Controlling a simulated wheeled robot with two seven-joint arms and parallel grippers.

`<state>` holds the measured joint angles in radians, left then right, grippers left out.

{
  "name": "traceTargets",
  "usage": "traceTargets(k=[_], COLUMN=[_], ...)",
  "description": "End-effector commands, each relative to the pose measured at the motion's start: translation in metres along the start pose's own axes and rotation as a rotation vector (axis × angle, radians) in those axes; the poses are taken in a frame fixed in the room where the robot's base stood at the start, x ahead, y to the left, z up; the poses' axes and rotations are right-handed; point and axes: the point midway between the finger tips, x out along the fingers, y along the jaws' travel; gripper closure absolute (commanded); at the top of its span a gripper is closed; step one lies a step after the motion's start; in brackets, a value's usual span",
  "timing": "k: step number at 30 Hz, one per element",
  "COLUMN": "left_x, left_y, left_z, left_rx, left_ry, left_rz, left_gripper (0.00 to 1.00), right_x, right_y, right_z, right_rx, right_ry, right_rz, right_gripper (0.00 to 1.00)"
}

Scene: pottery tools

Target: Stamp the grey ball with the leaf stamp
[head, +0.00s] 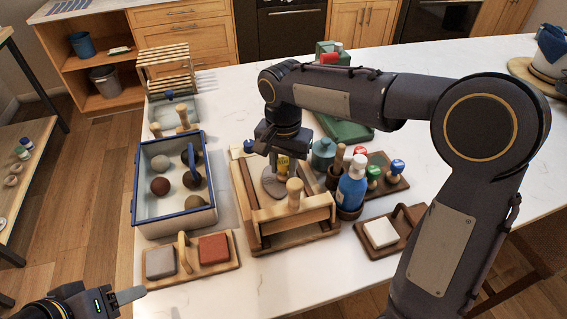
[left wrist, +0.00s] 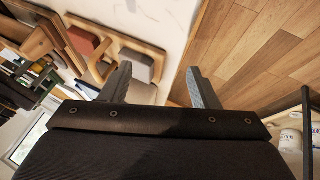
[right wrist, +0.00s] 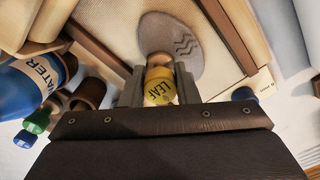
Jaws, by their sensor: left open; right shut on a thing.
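My right gripper (head: 279,152) is shut on the yellow leaf stamp (head: 283,163), whose LEAF label (right wrist: 160,92) faces up in the right wrist view. The stamp's lower end overlaps the near edge of a flat grey clay piece (right wrist: 180,42); I cannot tell whether they touch. This piece is a flattened oval with wavy lines in it, not a round ball. It lies in the wooden frame (head: 292,232), where it also shows in the head view (head: 270,186). My left gripper (left wrist: 158,88) is open and empty, off the table's front left corner.
A blue-rimmed tray (head: 177,223) with several clay balls stands left of the frame. A water bottle (head: 351,186), a jar (head: 322,154) and stamps with red, green and blue tops (head: 397,167) crowd the right. A wooden roller handle (head: 294,193) stands at the frame's near side.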

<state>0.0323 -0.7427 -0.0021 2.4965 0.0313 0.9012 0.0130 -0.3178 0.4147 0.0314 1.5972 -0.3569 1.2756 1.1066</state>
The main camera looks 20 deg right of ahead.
Motion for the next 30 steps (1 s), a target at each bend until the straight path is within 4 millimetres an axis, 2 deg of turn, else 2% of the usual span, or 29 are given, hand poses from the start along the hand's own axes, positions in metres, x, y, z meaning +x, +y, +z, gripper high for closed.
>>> traceTargets(k=[3, 19, 30], left_x=[-0.010, -0.042, -0.043], left_y=[0.004, 0.019, 0.020], left_z=[-0.005, -0.021, -0.022], left_rx=[0.000, 0.000, 0.000], left_ry=[0.000, 0.000, 0.000], left_rz=[0.000, 0.000, 0.000], left_gripper=[0.45, 0.45, 0.45], right_x=[-0.013, -0.056, -0.058], right_y=[0.000, 0.000, 0.000], right_z=[0.000, 0.000, 0.000], right_rx=[0.000, 0.000, 0.000], right_ry=[0.001, 0.002, 0.002], right_rz=[-0.001, -0.003, -0.003], right_gripper=[0.95, 0.95, 0.95])
